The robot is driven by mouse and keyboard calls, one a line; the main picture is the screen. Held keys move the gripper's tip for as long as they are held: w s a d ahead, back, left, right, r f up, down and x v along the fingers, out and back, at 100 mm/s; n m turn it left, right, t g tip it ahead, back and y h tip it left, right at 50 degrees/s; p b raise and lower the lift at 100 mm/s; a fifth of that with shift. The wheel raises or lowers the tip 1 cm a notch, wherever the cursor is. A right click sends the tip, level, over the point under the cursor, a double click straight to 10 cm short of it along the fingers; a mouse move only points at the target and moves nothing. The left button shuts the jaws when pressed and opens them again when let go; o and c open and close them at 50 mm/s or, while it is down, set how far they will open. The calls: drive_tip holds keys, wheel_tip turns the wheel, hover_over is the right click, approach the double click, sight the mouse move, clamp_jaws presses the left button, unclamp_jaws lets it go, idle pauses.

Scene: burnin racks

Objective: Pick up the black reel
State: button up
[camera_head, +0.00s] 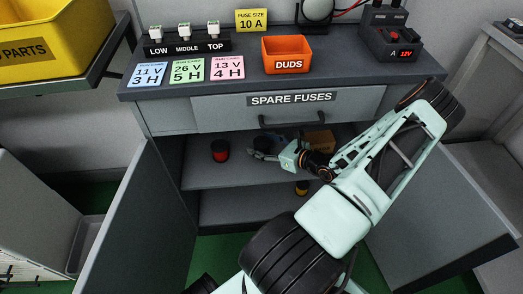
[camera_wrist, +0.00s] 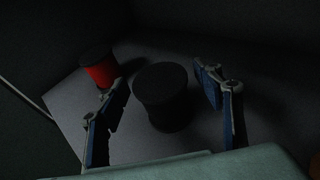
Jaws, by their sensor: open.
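The black reel (camera_wrist: 163,97) stands upright on the cabinet's upper shelf (camera_head: 196,172), between the two spread fingers of my gripper (camera_wrist: 162,112) in the wrist view. The fingers are open, one on each side of the reel, with a visible gap on both sides. In the head view the reel (camera_head: 262,143) is dark and partly hidden by my gripper (camera_head: 262,155), which reaches into the open cabinet from the right.
A red reel with a black top (camera_wrist: 99,69) stands left of the black one. A brown box (camera_head: 319,140) is at the shelf's right. A yellow item (camera_head: 302,188) shows on the lower shelf. Open doors (camera_head: 125,225) flank the cabinet, and the SPARE FUSES drawer (camera_head: 290,108) is above.

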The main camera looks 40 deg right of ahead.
drive_tip(key=shift+w, duration=0.15)
drive_tip(key=shift+c, duration=0.4)
drive_tip(key=c, duration=1.3)
drive_tip(key=shift+r, duration=0.2)
